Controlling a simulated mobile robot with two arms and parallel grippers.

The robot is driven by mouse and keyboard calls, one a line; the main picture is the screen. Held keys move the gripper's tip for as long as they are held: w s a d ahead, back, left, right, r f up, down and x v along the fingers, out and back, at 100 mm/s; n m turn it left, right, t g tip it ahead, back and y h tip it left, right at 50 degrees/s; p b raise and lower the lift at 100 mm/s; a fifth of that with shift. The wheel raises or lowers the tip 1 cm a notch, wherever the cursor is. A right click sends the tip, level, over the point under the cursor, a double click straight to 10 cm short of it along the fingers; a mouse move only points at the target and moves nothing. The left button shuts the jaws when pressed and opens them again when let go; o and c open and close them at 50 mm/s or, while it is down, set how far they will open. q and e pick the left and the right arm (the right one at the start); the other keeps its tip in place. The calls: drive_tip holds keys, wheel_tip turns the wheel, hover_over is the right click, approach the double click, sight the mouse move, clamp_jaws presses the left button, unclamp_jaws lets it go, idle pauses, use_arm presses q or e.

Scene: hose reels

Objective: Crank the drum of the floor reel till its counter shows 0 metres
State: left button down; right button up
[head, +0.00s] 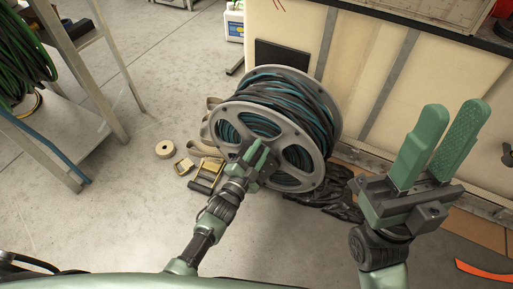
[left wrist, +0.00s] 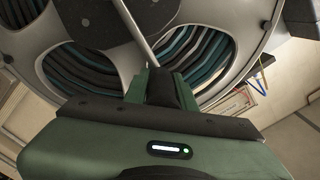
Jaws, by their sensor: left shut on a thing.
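The floor reel (head: 312,160) is a grey drum wound with teal and black hose, standing on the floor in the middle of the head view. My left gripper (head: 257,156) is at the near face of the drum, shut on the crank handle, which its fingers largely hide in the head view. In the left wrist view, the fingers (left wrist: 162,88) close on a dark grip, with a thin metal crank rod (left wrist: 137,35) beside it in front of the drum's round openings. I cannot make out the counter in either view. My right gripper (head: 455,110) is open and empty, right of the reel.
A bench (head: 390,75) stands behind, a metal rack (head: 60,135) at left. The left foreground floor is clear.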

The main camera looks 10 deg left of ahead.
use_arm(q)
drive_tip(key=shift+s+d+f, duration=0.15)
drive_tip(key=shift+s+f, duration=0.1)
drive_tip(key=shift+f, duration=0.25)
drive_tip(key=c, duration=1.2)
unclamp_jaws()
drive_tip(key=shift+o, duration=0.2)
drive_tip(key=shift+w+r, duration=0.1)
drive_tip(key=shift+r, duration=0.05)
drive_tip(key=p+v, duration=0.2)
drive_tip(key=v, duration=0.5)
drive_tip(key=shift+s+p, duration=0.35)
drive_tip(key=shift+p, duration=0.05)
